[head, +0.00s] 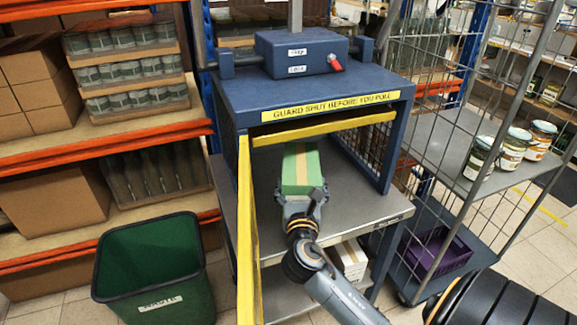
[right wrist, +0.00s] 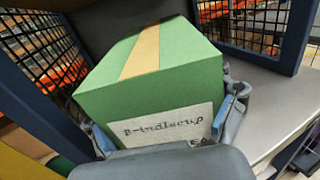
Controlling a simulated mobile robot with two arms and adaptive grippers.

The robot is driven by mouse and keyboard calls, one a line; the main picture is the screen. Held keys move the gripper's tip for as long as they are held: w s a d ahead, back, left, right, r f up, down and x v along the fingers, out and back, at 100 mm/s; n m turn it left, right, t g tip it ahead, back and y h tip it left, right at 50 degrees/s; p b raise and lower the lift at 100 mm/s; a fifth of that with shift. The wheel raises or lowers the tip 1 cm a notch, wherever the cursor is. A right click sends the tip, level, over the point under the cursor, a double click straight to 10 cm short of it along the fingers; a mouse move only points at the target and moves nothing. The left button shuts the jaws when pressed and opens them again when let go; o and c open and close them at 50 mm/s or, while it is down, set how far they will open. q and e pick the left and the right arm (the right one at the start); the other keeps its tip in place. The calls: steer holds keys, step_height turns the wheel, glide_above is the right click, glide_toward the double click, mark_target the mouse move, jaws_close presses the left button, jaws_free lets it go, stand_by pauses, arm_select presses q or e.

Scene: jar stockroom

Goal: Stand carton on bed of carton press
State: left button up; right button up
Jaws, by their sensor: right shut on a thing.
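The green carton (head: 301,168) with a tan tape strip is inside the blue carton press (head: 310,92), under its top and between its mesh sides. In the right wrist view the carton (right wrist: 150,75) shows a pale label reading "B-indlecup" or similar, partly hidden by my gripper. My right gripper (head: 302,200) is shut on the near end of the carton. The carton is over the grey metal bed (head: 350,205); I cannot tell whether it touches it. The yellow-edged guard (head: 246,230) stands open at the left front. My left gripper is not in view.
A dark green bin (head: 155,265) stands on the floor at left, before shelves of jars and boxes. A wire cage trolley (head: 450,140) with several jars and a purple crate (head: 436,252) is at right. A white box (head: 348,260) sits below the bed.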

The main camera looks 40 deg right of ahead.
steer(key=f+b+x, duration=0.1)
steer(key=f+x, duration=0.2)
steer(key=x, duration=1.4)
steer(key=shift+w+d+f, duration=0.2)
steer(key=shift+w+d, duration=0.1)
steer(key=o, duration=1.4)
steer(key=shift+f, duration=0.15)
steer(key=shift+c, duration=0.2)
steer(key=v, duration=1.2)
steer(key=shift+s+p, duration=0.1)
steer(key=shift+p, duration=0.2)
